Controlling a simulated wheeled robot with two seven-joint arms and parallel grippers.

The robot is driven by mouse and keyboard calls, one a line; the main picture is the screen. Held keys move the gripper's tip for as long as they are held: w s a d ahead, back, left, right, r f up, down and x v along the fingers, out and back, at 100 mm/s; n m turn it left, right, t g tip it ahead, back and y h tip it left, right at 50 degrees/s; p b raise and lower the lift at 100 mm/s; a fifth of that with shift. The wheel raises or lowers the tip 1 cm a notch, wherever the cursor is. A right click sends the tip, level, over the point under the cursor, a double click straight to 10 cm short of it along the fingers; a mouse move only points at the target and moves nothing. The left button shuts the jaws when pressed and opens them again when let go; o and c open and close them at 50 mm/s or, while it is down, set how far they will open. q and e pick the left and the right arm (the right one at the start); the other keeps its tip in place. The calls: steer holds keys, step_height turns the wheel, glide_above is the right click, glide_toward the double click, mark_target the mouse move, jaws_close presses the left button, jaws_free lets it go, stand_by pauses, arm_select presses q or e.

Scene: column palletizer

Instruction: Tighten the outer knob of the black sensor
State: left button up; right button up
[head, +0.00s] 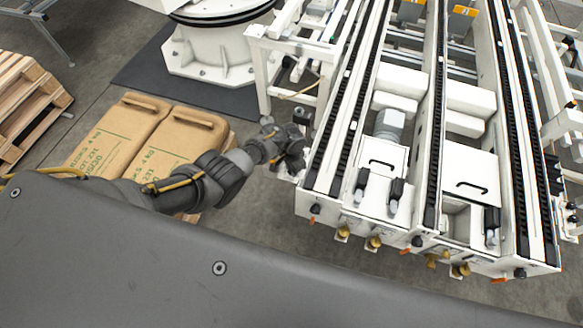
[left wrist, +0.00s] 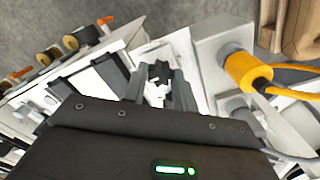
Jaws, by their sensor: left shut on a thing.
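My left gripper (head: 293,148) is at the left side of the white conveyor frame, near its front left corner. In the left wrist view my left gripper (left wrist: 158,76) has its dark fingers closed around a small dark part, which I take to be the outer knob of the black sensor. The fingers hide most of the knob and sensor, so I cannot tell how far the knob is turned. A small black box (head: 303,116) sits on the frame just above the gripper in the head view. My right gripper is not in view.
The white conveyor frame (head: 322,170) stands right of the gripper. A yellow connector (left wrist: 245,70) with a cable is close right of the fingers in the left wrist view. Brown sacks (head: 165,140) lie left, by my arm. A wooden pallet (head: 28,105) is at far left.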

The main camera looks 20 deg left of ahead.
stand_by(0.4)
arm_select(q)
steer(key=o, duration=1)
steer(key=shift+r+p, duration=2.05)
steer(key=shift+r, duration=3.35)
